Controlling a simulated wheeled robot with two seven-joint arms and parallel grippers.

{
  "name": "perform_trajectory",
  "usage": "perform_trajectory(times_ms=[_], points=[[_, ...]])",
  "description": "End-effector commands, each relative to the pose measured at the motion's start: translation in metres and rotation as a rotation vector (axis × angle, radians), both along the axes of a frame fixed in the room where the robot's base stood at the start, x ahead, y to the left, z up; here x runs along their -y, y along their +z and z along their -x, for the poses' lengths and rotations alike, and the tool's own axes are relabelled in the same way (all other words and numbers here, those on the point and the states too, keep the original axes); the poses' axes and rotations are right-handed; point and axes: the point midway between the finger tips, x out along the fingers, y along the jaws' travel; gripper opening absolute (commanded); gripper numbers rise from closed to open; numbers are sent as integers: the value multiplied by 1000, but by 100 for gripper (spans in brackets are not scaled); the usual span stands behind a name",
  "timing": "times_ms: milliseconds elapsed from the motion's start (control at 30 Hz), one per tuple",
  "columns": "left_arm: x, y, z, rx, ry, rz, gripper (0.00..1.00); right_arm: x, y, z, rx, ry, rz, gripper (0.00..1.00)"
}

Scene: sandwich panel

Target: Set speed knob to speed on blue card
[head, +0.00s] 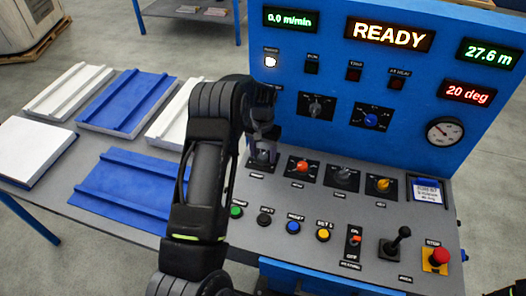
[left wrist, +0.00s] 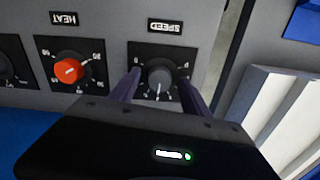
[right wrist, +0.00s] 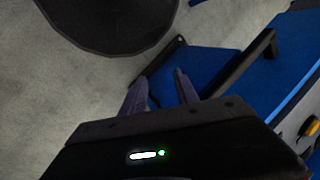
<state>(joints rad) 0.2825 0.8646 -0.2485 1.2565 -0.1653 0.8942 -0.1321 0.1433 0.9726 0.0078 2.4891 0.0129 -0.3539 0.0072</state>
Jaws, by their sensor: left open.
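The dark grey speed knob (left wrist: 160,78), under its SPEED label, is on the sloped console. My left gripper (left wrist: 160,90) is open, with one finger on each side of the knob; whether they touch it is unclear. In the head view my left gripper (head: 264,146) covers most of that knob. The knob's white pointer line points to the bottom of the left wrist picture. The blue-framed card (head: 428,190) is at the console's right; its print is too small to read surely. My right gripper (right wrist: 161,92) is open and empty, away from the console.
Right of the speed knob is the orange heat knob (head: 303,167), then a grey knob (head: 342,176) and a yellow one (head: 381,185). Buttons, switches, a lever (head: 396,241) and a red stop button (head: 438,257) are in front. The display (head: 390,34) reads READY.

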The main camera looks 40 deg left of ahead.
Motion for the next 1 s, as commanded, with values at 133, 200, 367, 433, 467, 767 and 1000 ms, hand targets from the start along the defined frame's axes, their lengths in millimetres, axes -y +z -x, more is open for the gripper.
perform_trajectory(times_ms=[133, 200, 367, 433, 467, 767, 1000], points=[[0, -3, 0, 1, 0, 0, 55, 0, 0, 0, -1, 0, 1, 36], [0, -3, 0, 2, 0, 0, 55, 0, 0, 0, -1, 0, 1, 36], [0, -3, 0, 1, 0, 0, 49, 0, 0, 0, 0, 0, 0, 36], [0, -2, 0, 1, 0, 0, 43, 0, 0, 0, -1, 0, 0, 36], [0, -2, 0, 1, 0, 0, 40, 0, 0, 0, -1, 0, 0, 36], [0, -2, 0, 1, 0, 0, 16, 0, 0, 0, 0, 0, 0, 36], [0, -2, 0, 1, 0, 0, 0, 0, 0, 0, 0, 0, 0, 36]])
